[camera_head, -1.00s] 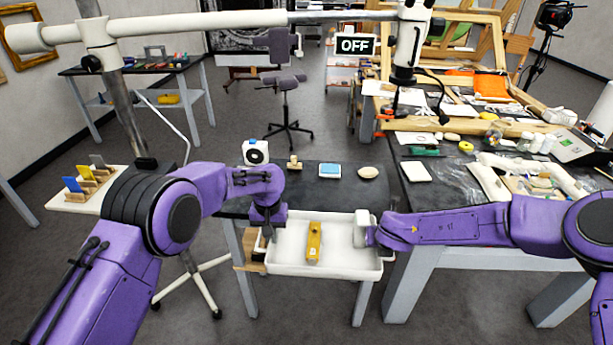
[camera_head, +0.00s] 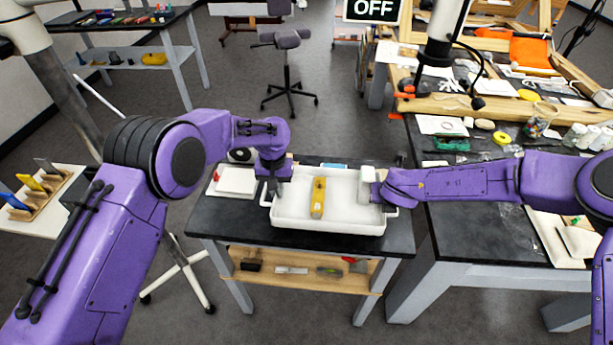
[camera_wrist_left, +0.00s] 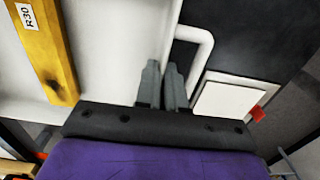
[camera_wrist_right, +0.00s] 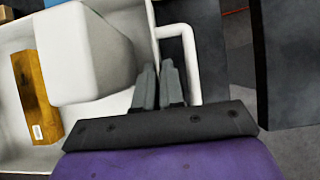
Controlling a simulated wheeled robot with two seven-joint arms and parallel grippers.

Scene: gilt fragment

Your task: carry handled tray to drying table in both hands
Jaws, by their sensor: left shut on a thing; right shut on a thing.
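The white handled tray (camera_head: 330,226) is over a dark-topped table (camera_head: 225,222); I cannot tell if it touches the top. A yellow bar (camera_head: 318,197) labelled R30 lies in it, and a white block (camera_head: 366,187) is at its right end. My left gripper (camera_head: 274,188) is shut on the tray's left handle, which shows in the left wrist view (camera_wrist_left: 203,45). My right gripper (camera_wrist_right: 157,70) is shut on the right handle (camera_wrist_right: 190,50). In the head view the right fingers are mostly hidden.
A white square pad (camera_head: 236,181) lies on the table left of the tray. A lower wooden shelf (camera_head: 305,278) holds small tools. A cluttered workbench (camera_head: 470,225) stands close on the right. A stand with colored blocks (camera_head: 40,190) is at left.

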